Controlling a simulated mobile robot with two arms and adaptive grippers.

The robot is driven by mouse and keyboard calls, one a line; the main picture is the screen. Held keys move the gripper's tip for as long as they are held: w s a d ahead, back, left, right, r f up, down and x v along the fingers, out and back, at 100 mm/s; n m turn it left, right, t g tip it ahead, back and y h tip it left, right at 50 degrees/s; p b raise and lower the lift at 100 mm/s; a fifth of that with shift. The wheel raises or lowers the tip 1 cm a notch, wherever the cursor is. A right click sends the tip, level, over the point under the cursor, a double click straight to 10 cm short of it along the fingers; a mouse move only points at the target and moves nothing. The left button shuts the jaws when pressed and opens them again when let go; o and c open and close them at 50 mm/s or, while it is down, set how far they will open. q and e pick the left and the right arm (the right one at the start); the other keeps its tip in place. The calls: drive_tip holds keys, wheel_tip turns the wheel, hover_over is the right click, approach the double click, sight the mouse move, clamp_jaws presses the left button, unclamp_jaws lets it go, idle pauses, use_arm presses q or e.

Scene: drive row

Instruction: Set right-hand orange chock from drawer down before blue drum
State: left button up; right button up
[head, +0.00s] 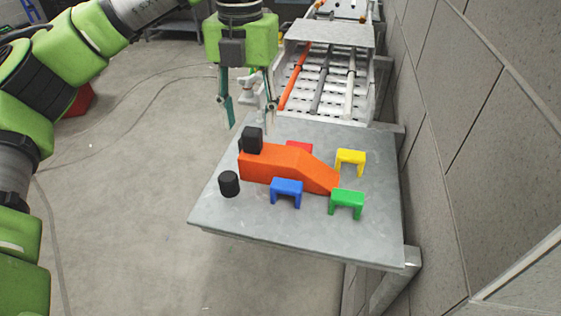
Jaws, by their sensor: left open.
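A large orange wedge-shaped block (285,167) lies on a grey table, its slope falling to the right. I cannot tell whether it is the chock that the task names. My left gripper (248,118) hangs with its fingers pointing down near the table's far left corner. It is open, with nothing between its fingers, apart from the orange block. A grey drawer-like tray (364,104) behind the table holds an orange rod (295,78), a dark rod (321,80) and a white rod (350,82). I see no blue drum. My right gripper is not in view.
The table (300,232) also bears a blue arch (287,188), a green arch (346,199), a yellow arch (351,157), a partly hidden red piece (299,146), a black block (252,136) and a black cylinder (229,184). A block wall (470,130) stands close on the right. Floor is open left.

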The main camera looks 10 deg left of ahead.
sight(252, 130)
use_arm(q)
wheel_tip(252, 130, down, 4)
drive_tip(key=shift+w+f+p, duration=0.1)
drive_tip(key=shift+w+p, duration=0.05)
drive_tip(key=shift+p, duration=0.6)
drive_tip(key=shift+d, duration=0.1)
clamp_jaws()
drive_tip(key=shift+r, duration=0.25)
